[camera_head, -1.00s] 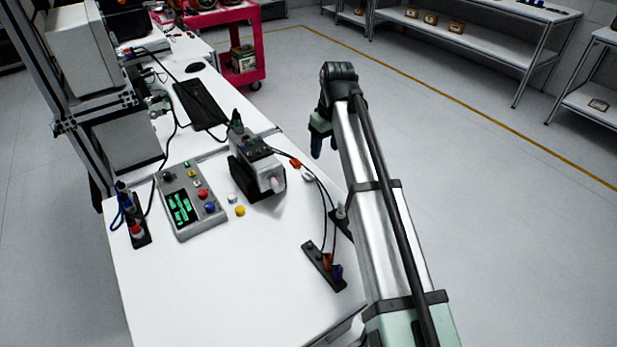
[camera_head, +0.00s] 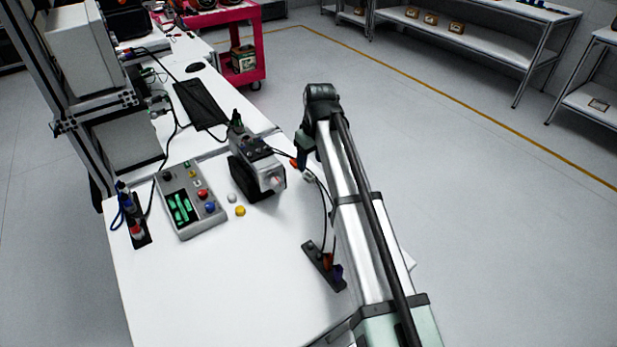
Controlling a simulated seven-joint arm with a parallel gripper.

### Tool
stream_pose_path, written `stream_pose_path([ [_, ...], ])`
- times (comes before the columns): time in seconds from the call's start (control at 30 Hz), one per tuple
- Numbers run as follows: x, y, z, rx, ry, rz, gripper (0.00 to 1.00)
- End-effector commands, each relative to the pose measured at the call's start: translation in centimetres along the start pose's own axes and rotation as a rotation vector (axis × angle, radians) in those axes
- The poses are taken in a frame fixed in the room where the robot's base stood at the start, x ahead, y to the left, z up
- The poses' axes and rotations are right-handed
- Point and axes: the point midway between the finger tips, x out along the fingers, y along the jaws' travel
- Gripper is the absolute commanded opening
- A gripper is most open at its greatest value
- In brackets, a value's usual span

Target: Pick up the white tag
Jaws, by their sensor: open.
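A small white round piece, which looks like the white tag (camera_head: 232,198), lies on the white tabletop (camera_head: 225,285), just right of the control panel. A yellow round piece (camera_head: 240,211) lies close beside it, a little nearer the front. My gripper (camera_head: 302,163) is open, above the table's right side, near the cable ends right of the grey motor unit. It is apart from the white tag and well to its right. Its fingertips are small and partly lost against the cables, and I see nothing held.
The control panel (camera_head: 188,205) stands left of the tag. The grey motor unit (camera_head: 256,170) stands behind and to its right, with an orange connector (camera_head: 294,162), a white connector (camera_head: 309,177) and black cables. A black socket strip (camera_head: 318,260) lies front right. The front middle tabletop is clear.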

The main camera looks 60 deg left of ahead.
Motion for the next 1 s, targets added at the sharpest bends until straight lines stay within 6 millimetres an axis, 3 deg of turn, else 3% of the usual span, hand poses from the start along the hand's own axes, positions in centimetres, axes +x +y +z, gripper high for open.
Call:
stream_pose_path([
  [0.47, 4.8, -0.3, 0.3, 0.000, 0.000, 0.000, 0.57],
  [0.73, 5.1, -0.3, 0.3, 0.000, 0.000, 0.000, 0.57],
  [1.0, 5.1, -0.3, 0.3, 0.000, 0.000, 0.000, 0.32],
])
